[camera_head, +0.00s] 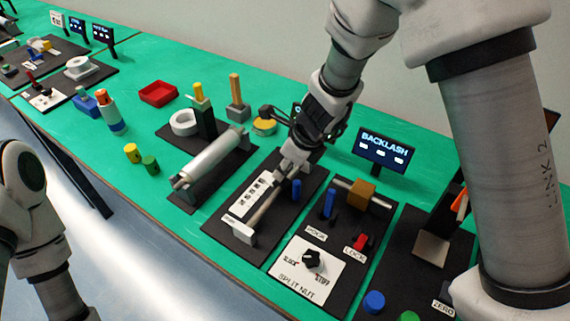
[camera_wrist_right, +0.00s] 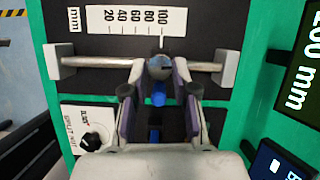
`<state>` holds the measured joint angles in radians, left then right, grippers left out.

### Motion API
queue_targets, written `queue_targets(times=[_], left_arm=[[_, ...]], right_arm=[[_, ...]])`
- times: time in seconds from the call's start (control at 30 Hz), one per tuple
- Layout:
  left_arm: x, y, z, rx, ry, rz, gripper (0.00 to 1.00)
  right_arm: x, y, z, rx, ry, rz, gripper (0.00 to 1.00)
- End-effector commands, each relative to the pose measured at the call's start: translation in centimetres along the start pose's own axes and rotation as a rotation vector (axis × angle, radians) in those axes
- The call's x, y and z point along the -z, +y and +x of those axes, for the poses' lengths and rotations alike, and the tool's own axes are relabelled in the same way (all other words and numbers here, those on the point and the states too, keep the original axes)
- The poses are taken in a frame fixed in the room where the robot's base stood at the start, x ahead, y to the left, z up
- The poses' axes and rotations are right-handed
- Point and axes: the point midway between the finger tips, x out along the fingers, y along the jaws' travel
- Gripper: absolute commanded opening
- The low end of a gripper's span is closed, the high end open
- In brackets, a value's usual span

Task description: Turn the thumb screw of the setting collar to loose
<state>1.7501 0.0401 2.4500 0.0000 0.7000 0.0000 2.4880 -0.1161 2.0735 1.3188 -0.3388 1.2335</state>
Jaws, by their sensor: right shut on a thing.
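The setting collar (camera_wrist_right: 160,65) sits on a grey rod at the 100 end of a white scale in the wrist view. It shows as a small round grey part with a dark mark; its thumb screw cannot be told apart clearly. My right gripper (camera_wrist_right: 160,73) is shut on it, one fingertip on each side. In the head view the right gripper (camera_head: 293,160) hides the collar, at the far end of the rod (camera_head: 265,207). My left arm shows at the left edge, its gripper out of view.
A blue peg (camera_head: 296,189) stands close under the right gripper and shows between its fingers. A BACKLASH display (camera_head: 381,152) stands to the right, behind a board with a black knob (camera_head: 313,259). A grey roller (camera_head: 208,160) lies to the left.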

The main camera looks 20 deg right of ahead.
Motion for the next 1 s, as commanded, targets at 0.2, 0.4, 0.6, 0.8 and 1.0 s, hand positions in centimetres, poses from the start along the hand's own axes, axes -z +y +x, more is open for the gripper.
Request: queue_targets(times=[0.2, 0.4, 0.6, 0.8, 1.0], left_arm=[[0.0, 0.0, -1.4, 0.000, 0.000, 0.000, 0.59], [0.0, 0.0, -3.2, 0.000, 0.000, 0.000, 0.59], [0.0, 0.0, -5.1, 0.000, 0.000, 0.000, 0.59], [0.0, 0.1, -6.8, 0.000, 0.000, 0.000, 0.59], [0.0, 0.1, -8.3, 0.000, 0.000, 0.000, 0.59]], right_arm=[[0.0, -0.1, -0.1, -0.059, 0.003, -0.130, 0.00], [0.0, -0.2, -0.2, -0.130, 0.004, -0.297, 0.00], [-0.1, -0.3, -0.2, -0.203, 0.004, -0.474, 0.00], [-0.2, -0.5, -0.2, -0.275, 0.003, -0.650, 0.00], [-0.3, -0.7, 0.0, -0.347, 0.003, -0.826, 0.00]])
